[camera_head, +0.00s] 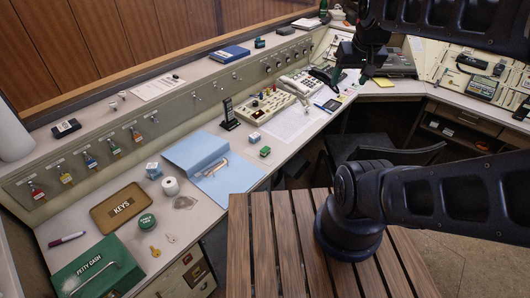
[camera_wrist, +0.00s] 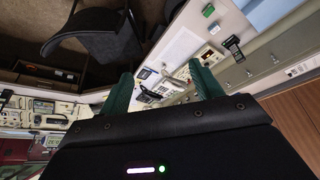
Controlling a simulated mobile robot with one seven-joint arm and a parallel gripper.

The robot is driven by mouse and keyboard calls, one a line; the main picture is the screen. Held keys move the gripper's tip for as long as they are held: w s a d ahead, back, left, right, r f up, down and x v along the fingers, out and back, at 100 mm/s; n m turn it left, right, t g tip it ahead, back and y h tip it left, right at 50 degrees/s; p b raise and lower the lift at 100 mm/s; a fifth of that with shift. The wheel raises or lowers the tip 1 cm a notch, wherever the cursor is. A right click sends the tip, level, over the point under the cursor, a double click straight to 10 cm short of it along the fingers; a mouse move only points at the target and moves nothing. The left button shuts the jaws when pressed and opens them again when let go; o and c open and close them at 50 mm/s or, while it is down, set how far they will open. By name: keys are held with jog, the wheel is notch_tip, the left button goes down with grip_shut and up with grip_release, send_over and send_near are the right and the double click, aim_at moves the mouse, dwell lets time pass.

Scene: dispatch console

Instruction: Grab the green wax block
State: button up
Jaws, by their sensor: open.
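A small green block (camera_head: 265,151), which looks like the green wax block, lies on the desk near its front edge, right of the blue folder (camera_head: 190,148). A small whitish cube (camera_head: 254,137) sits just behind it. In the wrist view the green block (camera_wrist: 208,10) shows small at the top edge, beyond the right finger. My gripper (camera_wrist: 161,72) is open, with two green fingers apart and nothing between them.
A black handset (camera_head: 229,115) stands left of the button panel (camera_head: 266,105). A green round tin (camera_head: 147,222), a keys box (camera_head: 120,206) and a petty cash box (camera_head: 95,270) lie at lower left. A dark chair (camera_head: 395,152) and a slatted wooden surface (camera_head: 275,240) are in front.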

jog(key=shift+o, duration=0.3)
jog(key=shift+w, duration=0.1)
dwell(0.4)
jog(key=n+g, duration=0.5)
jog(key=n, duration=0.4)
send_over(265, 148)
notch_tip(265, 148, down, 33)
jog(key=shift+a+f, duration=0.1)
jog(key=shift+f, duration=5.2)
